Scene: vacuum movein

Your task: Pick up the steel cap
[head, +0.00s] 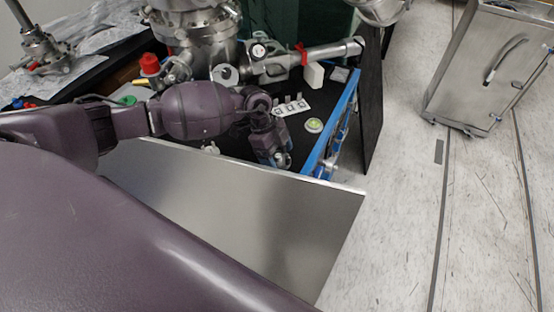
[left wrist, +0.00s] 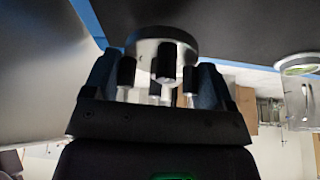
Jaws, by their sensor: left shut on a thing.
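The steel cap (left wrist: 165,40) is a round, shiny metal disc, held between the fingers of my left gripper (left wrist: 160,85) in the left wrist view. Dark stubby pieces stand in front of the cap's face and hide part of it. In the head view my left gripper (head: 275,155) points down over the dark work surface, close to its front edge. My right gripper is not in view.
A blue-edged frame (head: 331,125) bounds the right side. A steel panel (head: 240,200) stands in front. Steel vacuum chamber parts (head: 205,45) stand behind.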

